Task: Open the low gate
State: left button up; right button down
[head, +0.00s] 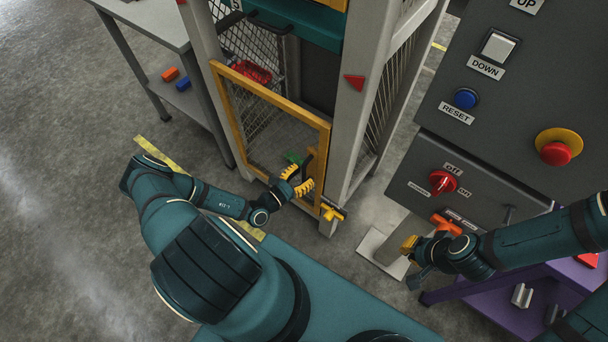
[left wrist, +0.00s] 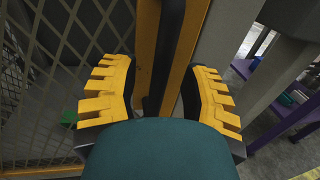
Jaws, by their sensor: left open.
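The low gate (head: 270,96) has a yellow frame around a see-through mesh panel and sits between the pale posts of the press. It looks shut, its right edge close beside the right post. My left gripper (head: 298,180) is at the gate's right edge. In the left wrist view, my left gripper (left wrist: 163,95) is open, its yellow fingers on either side of a black upright handle (left wrist: 162,50) in front of the yellow gate frame (left wrist: 187,55). Whether the fingers touch the handle cannot be told. My right gripper (head: 411,246) is beside the control cabinet, its fingers unclear.
The grey control cabinet (head: 420,180) with buttons and a red knob stands on the right. A purple table (head: 500,310) is below it. A grey table (head: 145,20) stands at the back left, with orange and blue blocks on its lower shelf. The floor on the left is clear.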

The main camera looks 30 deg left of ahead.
pick_arm(q)
jog(key=shift+w+d, duration=0.1)
jog(key=shift+w, duration=0.25)
grip_shut()
jog(key=shift+s, duration=0.15)
